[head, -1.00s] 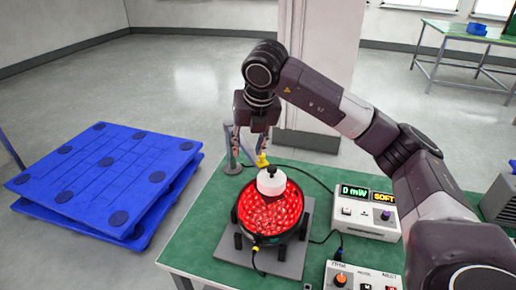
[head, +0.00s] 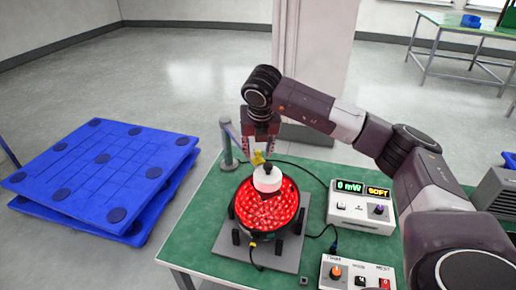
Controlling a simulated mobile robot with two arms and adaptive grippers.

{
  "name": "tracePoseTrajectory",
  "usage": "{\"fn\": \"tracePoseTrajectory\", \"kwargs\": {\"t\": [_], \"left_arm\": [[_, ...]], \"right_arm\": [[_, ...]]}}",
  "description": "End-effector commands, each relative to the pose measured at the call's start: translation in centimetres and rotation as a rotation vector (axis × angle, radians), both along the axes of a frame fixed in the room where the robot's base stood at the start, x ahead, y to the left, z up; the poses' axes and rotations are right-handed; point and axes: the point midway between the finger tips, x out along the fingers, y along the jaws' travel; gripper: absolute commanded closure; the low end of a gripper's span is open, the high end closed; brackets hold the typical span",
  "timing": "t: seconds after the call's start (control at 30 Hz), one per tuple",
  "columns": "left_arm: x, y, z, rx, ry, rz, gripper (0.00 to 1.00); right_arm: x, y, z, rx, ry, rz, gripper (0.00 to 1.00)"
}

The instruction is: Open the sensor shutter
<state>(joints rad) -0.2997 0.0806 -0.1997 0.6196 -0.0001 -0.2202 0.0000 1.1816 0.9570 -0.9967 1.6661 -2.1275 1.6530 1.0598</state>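A round black fixture (head: 236,216) with a glowing red bed sits on a grey plate on the green table. A white cap with a dark knob (head: 267,180) sits over the back part of the red bed; I cannot tell whether it is the sensor shutter. A yellow part (head: 257,158) shows just behind the cap, by a grey post (head: 227,145). My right gripper (head: 260,150) points down right behind the cap, its fingers apart on either side of the yellow part. I cannot tell whether they touch it. My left gripper is out of view.
A power meter (head: 361,207) reading "0 mW" and "SOFT" stands right of the fixture. A control box (head: 357,275) with an orange knob is at the front right. Black cables cross the green table (head: 205,215). Blue pallets (head: 100,170) lie on the floor at left.

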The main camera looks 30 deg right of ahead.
Motion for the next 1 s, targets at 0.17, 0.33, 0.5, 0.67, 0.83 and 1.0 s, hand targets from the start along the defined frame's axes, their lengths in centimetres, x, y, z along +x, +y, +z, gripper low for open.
{"fn": "tracePoseTrajectory", "kwargs": {"t": [0.17,0.33,0.5,0.67,0.83,1.0], "left_arm": [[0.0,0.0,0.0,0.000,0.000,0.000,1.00],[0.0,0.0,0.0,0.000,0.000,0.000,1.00],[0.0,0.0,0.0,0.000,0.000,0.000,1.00],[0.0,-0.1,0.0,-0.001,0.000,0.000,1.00],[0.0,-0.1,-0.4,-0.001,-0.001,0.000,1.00],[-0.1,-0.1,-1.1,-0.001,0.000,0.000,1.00]], "right_arm": [[0.0,0.0,0.0,0.001,0.000,0.000,0.76],[0.0,0.0,0.0,0.001,0.000,0.000,0.94],[0.0,0.0,0.1,0.001,0.000,0.000,1.00],[0.0,0.1,0.1,0.001,0.000,0.000,1.00],[1.0,0.0,0.0,0.003,-0.003,-0.002,1.00],[3.2,-0.2,0.0,0.003,-0.004,-0.001,1.00]]}}
